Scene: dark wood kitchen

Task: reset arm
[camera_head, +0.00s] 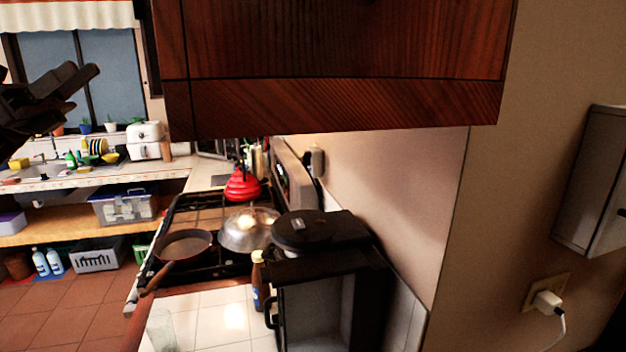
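My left gripper (80,82) is at the upper left edge, dark and raised in front of the window and sink area. It appears clear of everything around it, with nothing visible held in it. Its dark fingers overlap in this view, so I cannot tell whether they are parted. My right gripper is not in view.
A dark wood wall cabinet (345,50) hangs close at the top. Below are a stove with a frying pan (184,245), a red kettle (242,186), a metal dome lid (248,232), a brown bottle (258,280) and a black open-fronted appliance (335,265). Floor (70,315) shows lower left.

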